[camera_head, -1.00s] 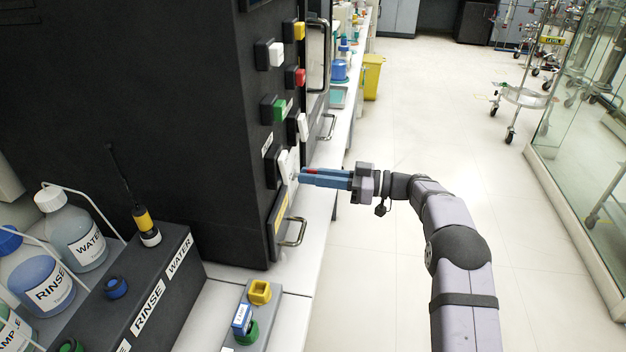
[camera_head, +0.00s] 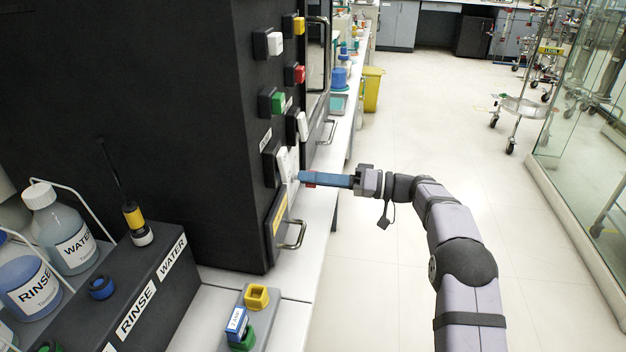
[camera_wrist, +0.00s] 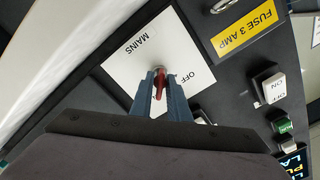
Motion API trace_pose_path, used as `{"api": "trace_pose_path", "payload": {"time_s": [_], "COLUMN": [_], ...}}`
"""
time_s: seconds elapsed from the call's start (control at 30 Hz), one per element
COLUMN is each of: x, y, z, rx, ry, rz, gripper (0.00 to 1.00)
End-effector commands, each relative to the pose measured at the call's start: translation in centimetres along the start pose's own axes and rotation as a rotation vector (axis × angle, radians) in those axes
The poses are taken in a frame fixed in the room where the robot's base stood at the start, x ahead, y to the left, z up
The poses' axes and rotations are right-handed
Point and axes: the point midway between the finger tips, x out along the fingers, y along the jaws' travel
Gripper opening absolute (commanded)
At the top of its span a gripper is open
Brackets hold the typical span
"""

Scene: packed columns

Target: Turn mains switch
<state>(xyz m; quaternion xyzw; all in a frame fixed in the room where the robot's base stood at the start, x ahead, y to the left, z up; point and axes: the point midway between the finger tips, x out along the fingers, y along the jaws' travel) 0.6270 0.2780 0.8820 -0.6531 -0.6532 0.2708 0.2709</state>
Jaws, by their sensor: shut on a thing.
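The mains switch is a red handle (camera_wrist: 159,84) on a white plate (camera_wrist: 185,52) marked MAINS and OFF in the wrist view. My gripper (camera_wrist: 160,92) is shut on the red handle, with one blue finger on each side of it. In the head view my gripper (camera_head: 303,178) reaches level from the right to the front of the black cabinet, its fingers rolled so that one hides most of the other. A bit of red shows below the fingertips. The fingers hide most of the handle there, and I cannot read the switch's exact position.
A yellow FUSE 3 AMP label (camera_wrist: 247,22) is beside the plate. A white rocker switch (camera_wrist: 269,88) and a green button (camera_wrist: 284,127) are close by. A metal pull handle (camera_head: 294,234) sticks out below my gripper.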

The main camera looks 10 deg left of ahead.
Motion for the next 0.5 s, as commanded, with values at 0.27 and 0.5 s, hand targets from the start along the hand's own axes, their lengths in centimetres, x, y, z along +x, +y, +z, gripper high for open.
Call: {"api": "trace_pose_path", "payload": {"time_s": [0.27,0.5], "x": [-0.05,-0.05], "y": [0.03,0.03], "z": [0.04,0.03], "rx": [0.017,0.016], "ry": [-0.001,-0.001], "rz": [0.001,0.001], "gripper": [0.00,0.25]}}
